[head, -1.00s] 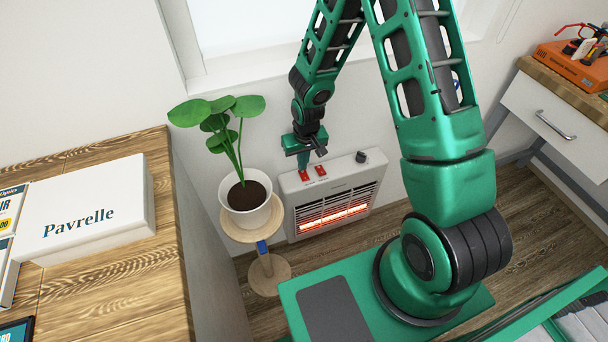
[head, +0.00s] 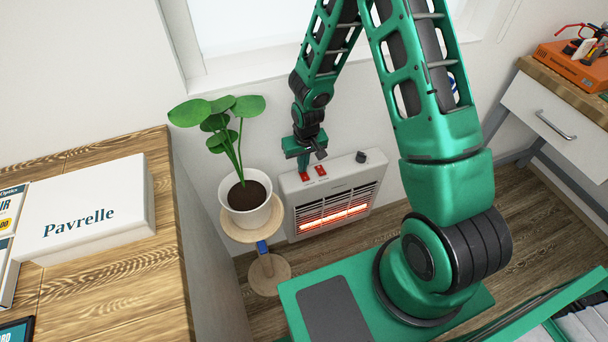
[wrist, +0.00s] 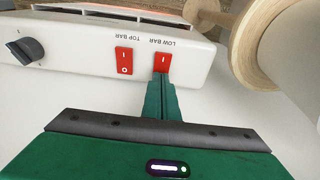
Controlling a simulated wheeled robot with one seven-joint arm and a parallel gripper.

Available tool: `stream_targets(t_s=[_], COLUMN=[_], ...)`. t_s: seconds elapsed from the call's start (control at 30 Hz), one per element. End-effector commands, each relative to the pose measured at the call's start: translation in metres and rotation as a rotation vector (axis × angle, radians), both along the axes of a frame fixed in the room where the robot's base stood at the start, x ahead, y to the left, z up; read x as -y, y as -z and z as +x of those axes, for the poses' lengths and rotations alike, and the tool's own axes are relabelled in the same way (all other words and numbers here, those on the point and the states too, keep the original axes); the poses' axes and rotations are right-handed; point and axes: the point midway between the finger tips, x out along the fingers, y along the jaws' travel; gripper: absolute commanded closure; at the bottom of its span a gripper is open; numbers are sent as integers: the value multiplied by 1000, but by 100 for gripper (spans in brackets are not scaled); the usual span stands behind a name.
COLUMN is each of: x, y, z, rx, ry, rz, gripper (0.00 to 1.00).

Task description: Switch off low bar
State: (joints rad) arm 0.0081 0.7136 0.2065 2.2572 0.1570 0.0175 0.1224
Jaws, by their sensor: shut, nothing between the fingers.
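The white heater (head: 354,181) stands by the wall with a glowing orange bar (head: 333,216) low behind its grille. Two red rocker switches are on its top. The LOW BAR switch (wrist: 163,60) shows its "I" end in the wrist view; its other end is hidden by my fingertips. In the head view the low bar switch (head: 306,177) is the left one. The TOP BAR switch (wrist: 124,60) shows both "I" and "O". My gripper (head: 304,169) is shut and empty, its tips (wrist: 163,78) at the low bar switch, seemingly touching or very close.
A dark knob (wrist: 25,50) sits on the heater beyond the top bar switch. A potted plant (head: 246,207) on a round wooden stand (head: 267,272) is close left of the heater. A wooden desk with a white box (head: 90,210) is further left.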

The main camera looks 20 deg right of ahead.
Motion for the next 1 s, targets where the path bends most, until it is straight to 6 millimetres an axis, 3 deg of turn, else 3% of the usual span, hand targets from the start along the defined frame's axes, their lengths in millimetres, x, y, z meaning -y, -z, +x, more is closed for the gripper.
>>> stream_targets(t_s=[0.17,1.0], x=[0,0], y=[-1,-58], z=[0,0], rx=[0,1], ry=[0,1], rz=[0,0], gripper=[100,100])
